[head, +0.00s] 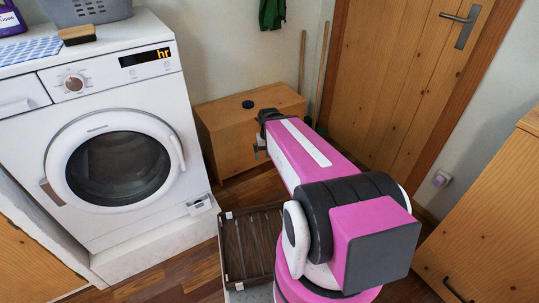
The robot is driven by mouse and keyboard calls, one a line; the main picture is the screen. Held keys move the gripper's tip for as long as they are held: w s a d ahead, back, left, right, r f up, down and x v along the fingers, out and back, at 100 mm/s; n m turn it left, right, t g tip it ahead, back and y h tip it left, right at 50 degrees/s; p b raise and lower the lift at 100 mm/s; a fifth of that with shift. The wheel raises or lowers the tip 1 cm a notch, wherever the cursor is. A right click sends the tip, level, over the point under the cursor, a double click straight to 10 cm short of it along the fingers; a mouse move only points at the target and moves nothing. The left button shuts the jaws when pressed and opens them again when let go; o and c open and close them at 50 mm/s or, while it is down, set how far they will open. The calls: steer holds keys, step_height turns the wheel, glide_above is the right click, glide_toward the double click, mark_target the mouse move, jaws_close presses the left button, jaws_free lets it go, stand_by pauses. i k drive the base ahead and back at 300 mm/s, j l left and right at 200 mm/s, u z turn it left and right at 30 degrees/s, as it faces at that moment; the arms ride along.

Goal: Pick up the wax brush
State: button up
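A brush with a tan wooden top and dark bristles, which looks like the wax brush (77,35), lies on top of the white washing machine (115,130), near its front edge at the upper left. My gripper (261,146) is partly visible at the far end of my pink arm, in front of the wooden box. It is well to the right of the brush and apart from it. The arm hides much of it, and whether its fingers are open or shut does not show.
A blue checked cloth (28,52), a grey basket (85,10) and a purple bottle (10,18) are near the brush. A wooden box (222,133) bears a small dark round object (248,104). A dark slatted crate (232,250) sits low beside my arm. A wooden cabinet (490,225) stands right.

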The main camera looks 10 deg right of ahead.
mark_target(83, 34)
steer(key=u, duration=1.45)
